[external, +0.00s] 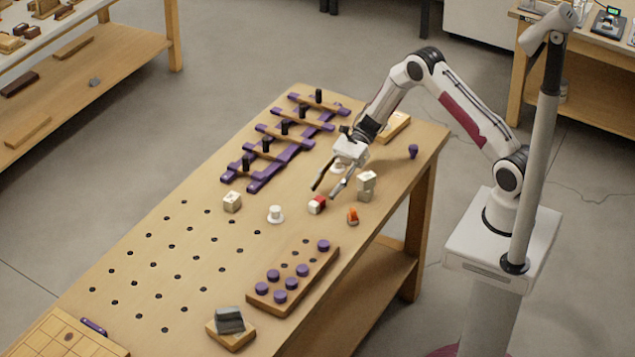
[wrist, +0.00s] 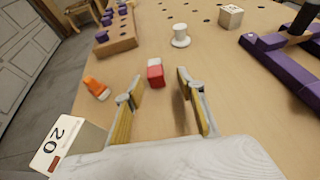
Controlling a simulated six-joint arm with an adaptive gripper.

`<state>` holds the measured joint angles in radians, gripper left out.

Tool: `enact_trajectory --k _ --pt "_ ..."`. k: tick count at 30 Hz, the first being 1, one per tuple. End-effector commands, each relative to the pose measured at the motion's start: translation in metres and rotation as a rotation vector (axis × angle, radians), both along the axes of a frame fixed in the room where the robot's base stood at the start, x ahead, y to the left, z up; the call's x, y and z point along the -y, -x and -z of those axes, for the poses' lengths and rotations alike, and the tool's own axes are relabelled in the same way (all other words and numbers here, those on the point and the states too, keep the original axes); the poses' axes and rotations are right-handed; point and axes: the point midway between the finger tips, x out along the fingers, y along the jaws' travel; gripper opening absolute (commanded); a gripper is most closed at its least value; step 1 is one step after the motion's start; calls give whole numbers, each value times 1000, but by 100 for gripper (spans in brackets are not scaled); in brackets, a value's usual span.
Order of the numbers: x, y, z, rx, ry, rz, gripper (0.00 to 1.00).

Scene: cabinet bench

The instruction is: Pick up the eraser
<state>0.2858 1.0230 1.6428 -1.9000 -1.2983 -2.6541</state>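The eraser looks to be the small red and white block (external: 317,204) lying on the wooden bench; it also shows in the wrist view (wrist: 155,73), red side toward me. My gripper (external: 325,191) is open and empty, low over the bench with its fingers pointing toward the block. In the wrist view, the block lies just beyond my open fingertips (wrist: 158,86), a little left of the middle between them. The fingers appear apart from it. Nothing hides the block in the wrist view.
A white knobbed piece (external: 275,214), a pale cube (external: 231,202), a pegged board (external: 293,274) and a purple rack (external: 262,178) surround the area.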

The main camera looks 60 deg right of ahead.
Motion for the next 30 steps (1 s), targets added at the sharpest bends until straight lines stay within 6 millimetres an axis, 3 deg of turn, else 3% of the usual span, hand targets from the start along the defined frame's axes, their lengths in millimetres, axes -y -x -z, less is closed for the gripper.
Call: enact_trajectory --k 4,17,30 --pt "-9 0 4 -2 1 -1 39" --pt "-12 0 5 -1 1 -1 39" --pt "-52 2 18 -1 1 -1 39"
